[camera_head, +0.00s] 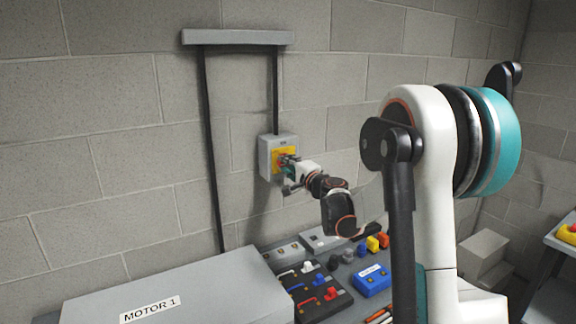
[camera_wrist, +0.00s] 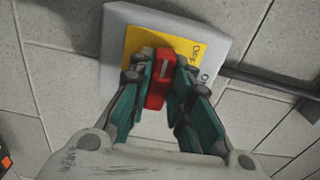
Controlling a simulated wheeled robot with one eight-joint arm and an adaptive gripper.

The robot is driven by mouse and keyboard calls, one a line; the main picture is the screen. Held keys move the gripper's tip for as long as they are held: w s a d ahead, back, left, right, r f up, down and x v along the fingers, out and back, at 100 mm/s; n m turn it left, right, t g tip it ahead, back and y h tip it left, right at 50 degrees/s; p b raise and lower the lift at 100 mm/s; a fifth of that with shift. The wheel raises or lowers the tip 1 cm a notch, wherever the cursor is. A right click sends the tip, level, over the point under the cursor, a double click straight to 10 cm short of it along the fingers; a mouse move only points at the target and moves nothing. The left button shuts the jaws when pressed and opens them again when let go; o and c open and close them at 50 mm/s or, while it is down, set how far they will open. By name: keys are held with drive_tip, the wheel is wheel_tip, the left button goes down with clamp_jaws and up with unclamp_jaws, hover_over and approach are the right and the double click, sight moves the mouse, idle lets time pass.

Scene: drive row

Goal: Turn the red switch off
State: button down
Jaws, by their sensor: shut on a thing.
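The red switch (camera_wrist: 160,80) is a red handle on a yellow plate (camera_wrist: 132,42) with lettering, fixed to a light grey box (camera_wrist: 112,20) in the wrist view. In the head view the grey switch box (camera_head: 265,158) hangs on the block wall, with its yellow plate partly covered by my gripper. My gripper (camera_wrist: 162,88) has its two teal fingers on either side of the red handle and is shut on it. In the head view my gripper (camera_head: 288,168) reaches the front of the box. The finger contact points are partly hidden.
A grey cabinet labelled MOTOR 1 (camera_head: 190,295) stands in front of the wall, below the box. A bench right of it holds a black panel with red and blue handles (camera_head: 318,292), a blue box (camera_head: 371,280) and yellow parts (camera_head: 372,244). Black conduits (camera_head: 208,140) run up the wall.

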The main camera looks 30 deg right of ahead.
drive_tip(key=c, duration=1.5)
unclamp_jaws()
drive_tip(key=s, duration=1.2)
drive_tip(key=shift+d, duration=0.15)
